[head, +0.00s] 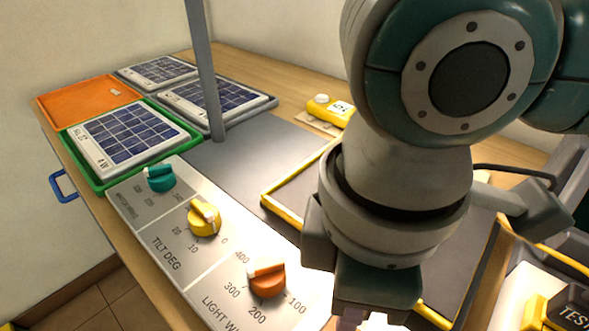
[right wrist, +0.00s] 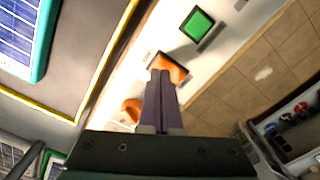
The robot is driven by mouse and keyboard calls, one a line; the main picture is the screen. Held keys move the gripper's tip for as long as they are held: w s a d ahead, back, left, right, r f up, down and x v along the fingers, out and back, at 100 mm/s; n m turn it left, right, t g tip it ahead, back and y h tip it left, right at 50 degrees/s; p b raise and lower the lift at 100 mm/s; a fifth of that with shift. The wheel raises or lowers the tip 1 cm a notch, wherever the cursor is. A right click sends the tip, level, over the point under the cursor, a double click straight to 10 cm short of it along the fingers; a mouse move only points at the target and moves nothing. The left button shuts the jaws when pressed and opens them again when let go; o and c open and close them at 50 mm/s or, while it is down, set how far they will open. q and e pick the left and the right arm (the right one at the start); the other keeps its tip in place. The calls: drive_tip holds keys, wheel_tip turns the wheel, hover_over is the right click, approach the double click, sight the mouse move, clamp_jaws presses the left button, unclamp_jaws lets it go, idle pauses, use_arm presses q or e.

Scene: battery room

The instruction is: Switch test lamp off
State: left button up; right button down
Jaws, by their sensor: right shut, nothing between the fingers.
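My right gripper (head: 350,320) hangs over the right end of the control panel in the head view, its fingertips at the bottom edge. In the right wrist view its fingers (right wrist: 162,75) are together and empty. An orange part (right wrist: 172,68), perhaps a switch, lies right beyond the fingertips; I cannot tell whether they touch. A lit green square (right wrist: 197,23) in a dark frame sits farther along the white panel. A black block marked TEST (head: 575,315) with a yellow part (head: 535,313) shows at the lower right of the head view. My left gripper is out of view.
The panel bears a teal knob (head: 160,178), a yellow knob (head: 205,217) and an orange knob (head: 267,279). Solar panels stand behind, one in a green tray (head: 75,150), beside an orange tray (head: 85,98). A grey post (head: 203,70) rises nearby.

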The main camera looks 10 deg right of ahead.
drive_tip(key=shift+f+b, duration=0.45)
drive_tip(key=shift+f, duration=0.55)
idle(0.7)
drive_tip(key=shift+r, duration=0.1)
wheel_tip(320, 180, up, 2)
drive_tip(key=p, duration=0.3)
drive_tip(key=shift+r, duration=0.1)
wheel_tip(320, 180, up, 5)
drive_tip(key=p, duration=0.6)
